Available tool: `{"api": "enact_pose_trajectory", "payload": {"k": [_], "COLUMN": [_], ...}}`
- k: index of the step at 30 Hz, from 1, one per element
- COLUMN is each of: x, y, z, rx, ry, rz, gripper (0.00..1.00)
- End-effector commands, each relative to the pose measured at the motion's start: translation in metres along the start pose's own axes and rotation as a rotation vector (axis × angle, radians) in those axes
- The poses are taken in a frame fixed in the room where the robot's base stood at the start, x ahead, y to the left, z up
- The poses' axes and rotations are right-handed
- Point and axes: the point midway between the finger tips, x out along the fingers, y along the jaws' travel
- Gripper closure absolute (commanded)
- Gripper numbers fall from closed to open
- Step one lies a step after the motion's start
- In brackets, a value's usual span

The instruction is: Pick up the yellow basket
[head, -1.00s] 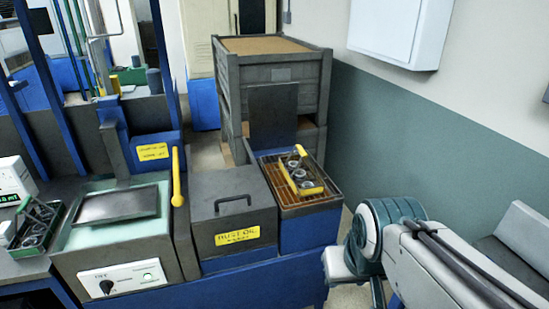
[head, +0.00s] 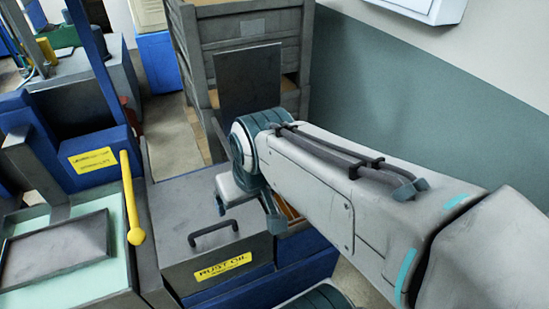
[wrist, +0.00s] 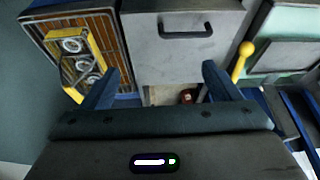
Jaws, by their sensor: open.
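The yellow basket (wrist: 85,60) holds several metal rings and sits on a brown slatted rack (wrist: 101,27) at the upper left of the wrist view. In the head view my arm hides the basket. My gripper (wrist: 160,80) is open and empty, its two dark fingers pointing toward the grey rust oil box. The left finger is near the basket's lower right side in the picture; I cannot tell the height between them. In the head view the gripper (head: 245,197) is over the right part of the box and the rack, partly hidden by the arm.
The grey rust oil box (head: 205,225) with a dark handle stands left of the rack. A yellow lever (head: 131,200) rises beside it. An upright dark panel (head: 249,80) and a large grey crate (head: 250,30) stand behind. A wall is to the right.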

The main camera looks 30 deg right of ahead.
Motion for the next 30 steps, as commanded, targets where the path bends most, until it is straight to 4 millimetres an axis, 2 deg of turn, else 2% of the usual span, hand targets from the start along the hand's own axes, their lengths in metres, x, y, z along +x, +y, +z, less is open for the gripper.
{"api": "enact_pose_trajectory", "payload": {"k": [2, 5, 7, 10, 12, 14, 15, 18, 21, 24, 26, 30], "x": [0.007, 0.015, 0.021, 0.028, 0.033, 0.039, 0.043, 0.058, 0.076, 0.096, 0.108, 0.135], "y": [-0.01, -0.027, -0.037, -0.042, -0.037, -0.029, -0.021, 0.005, 0.036, 0.067, 0.084, 0.112], "z": [-0.021, -0.067, -0.106, -0.162, -0.197, -0.224, -0.239, -0.269, -0.285, -0.285, -0.278, -0.246], "rx": [0.02, 0.063, 0.114, 0.211, 0.291, 0.366, 0.419, 0.555, 0.69, 0.818, 0.888, 1.017], "ry": [0.056, 0.182, 0.291, 0.451, 0.557, 0.641, 0.693, 0.804, 0.885, 0.932, 0.941, 0.907], "rz": [-0.045, -0.125, -0.177, -0.214, -0.21, -0.187, -0.163, -0.065, 0.076, 0.26, 0.386, 0.704], "gripper": [0.0, 0.0, 0.0, 0.0, 0.0, 0.0, 0.0, 0.0, 0.0, 0.0, 0.0, 0.0]}}
